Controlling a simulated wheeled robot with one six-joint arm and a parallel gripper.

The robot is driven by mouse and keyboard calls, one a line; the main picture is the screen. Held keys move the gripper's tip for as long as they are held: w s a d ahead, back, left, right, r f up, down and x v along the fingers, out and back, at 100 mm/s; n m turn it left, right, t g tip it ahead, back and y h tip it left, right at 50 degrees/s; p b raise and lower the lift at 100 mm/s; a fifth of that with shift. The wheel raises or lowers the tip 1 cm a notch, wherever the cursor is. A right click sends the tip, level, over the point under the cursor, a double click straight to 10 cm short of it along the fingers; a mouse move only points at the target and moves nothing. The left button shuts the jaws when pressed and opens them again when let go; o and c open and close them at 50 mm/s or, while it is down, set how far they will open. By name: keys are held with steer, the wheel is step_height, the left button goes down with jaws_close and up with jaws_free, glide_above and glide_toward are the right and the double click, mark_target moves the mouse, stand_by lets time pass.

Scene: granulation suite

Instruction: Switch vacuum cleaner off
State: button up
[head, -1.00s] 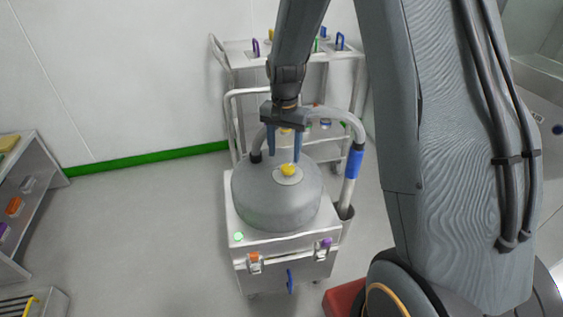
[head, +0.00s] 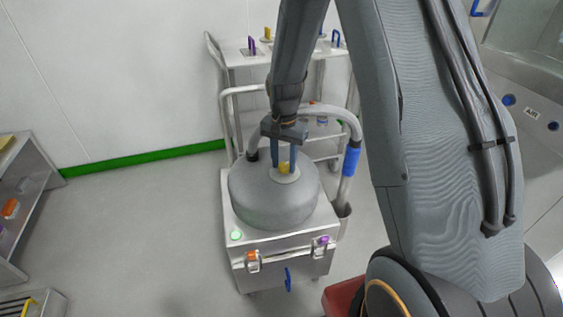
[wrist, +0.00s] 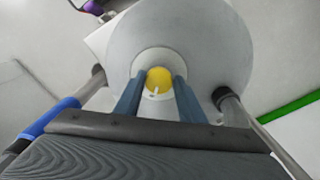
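The vacuum cleaner is a grey domed drum (head: 262,205) on a steel wheeled box (head: 285,246). A yellow knob (head: 284,168) sits on a light round plate on top of the dome. My gripper (head: 285,166) points down over it, with one blue finger on each side, closed in on the knob. In the wrist view the knob (wrist: 159,80) lies between the fingertips and shows a small white mark toward the bottom of the picture. A green lamp (head: 236,235) glows on the box's front left corner.
A curved hose with a blue grip (head: 351,161) rises at the dome's right. A steel cart (head: 236,59) with coloured handles stands behind. A shelf (head: 18,200) is at the far left. Open floor (head: 140,235) lies between shelf and vacuum.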

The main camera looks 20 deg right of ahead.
steer(key=shift+c, duration=0.4)
steer(key=shift+w+r+n, duration=0.1)
steer(key=shift+n, duration=0.3)
steer(key=shift+w+d+n+p, duration=0.1)
steer(key=shift+d+n+p, duration=0.05)
steer(key=shift+n+p, duration=0.75)
steer(key=n+p, duration=0.1)
steer(key=n, duration=0.3)
steer(key=shift+r+n+p, duration=0.1)
steer(key=shift+n+p, duration=0.2)
steer(key=shift+p, duration=0.1)
steer(key=n+p, duration=0.1)
steer(key=n, duration=0.4)
steer(key=shift+w+n+p, duration=0.1)
steer(key=shift+n+p, duration=0.2)
steer(key=shift+p, duration=0.05)
steer(key=n+p, duration=0.1)
steer(key=n, duration=0.4)
